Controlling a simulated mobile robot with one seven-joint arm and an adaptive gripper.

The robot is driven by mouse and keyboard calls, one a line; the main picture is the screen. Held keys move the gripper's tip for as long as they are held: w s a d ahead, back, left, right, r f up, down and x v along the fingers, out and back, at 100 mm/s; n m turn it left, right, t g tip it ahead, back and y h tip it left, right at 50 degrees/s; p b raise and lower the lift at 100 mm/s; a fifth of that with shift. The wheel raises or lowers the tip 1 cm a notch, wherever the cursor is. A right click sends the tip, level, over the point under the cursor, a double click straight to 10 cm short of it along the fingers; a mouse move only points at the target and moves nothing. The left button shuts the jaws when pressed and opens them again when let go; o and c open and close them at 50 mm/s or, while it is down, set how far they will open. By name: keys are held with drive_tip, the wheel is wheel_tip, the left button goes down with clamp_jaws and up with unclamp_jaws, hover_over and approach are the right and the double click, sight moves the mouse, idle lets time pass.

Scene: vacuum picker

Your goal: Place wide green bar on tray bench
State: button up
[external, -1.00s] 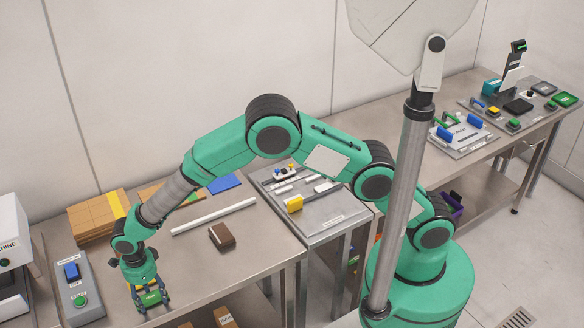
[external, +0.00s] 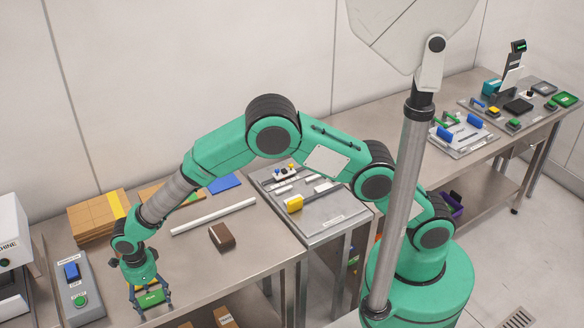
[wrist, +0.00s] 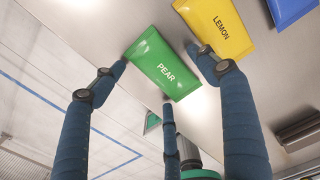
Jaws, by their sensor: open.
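A flat green piece lettered PEAR (wrist: 166,68) lies between the spread fingers of my gripper (wrist: 160,78) in the wrist view. In the external view the green piece (external: 152,299) is at the front left of the near table, under my gripper (external: 150,289). My gripper is open; I cannot tell whether a finger touches the piece. A green bar-shaped handle (external: 447,122) shows on a plate on the far bench.
A yellow piece lettered LEMON (wrist: 216,24) and a blue piece (wrist: 290,8) lie beside the green one. A control box (external: 76,292) stands left of my gripper. A white rod (external: 213,216) and brown block (external: 221,236) lie on the near table, with bare metal around them.

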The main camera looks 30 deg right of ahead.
sight(152, 300)
wheel_tip(152, 300, up, 12)
drive_tip(key=p, duration=0.3)
idle(0.3)
idle(0.5)
idle(0.5)
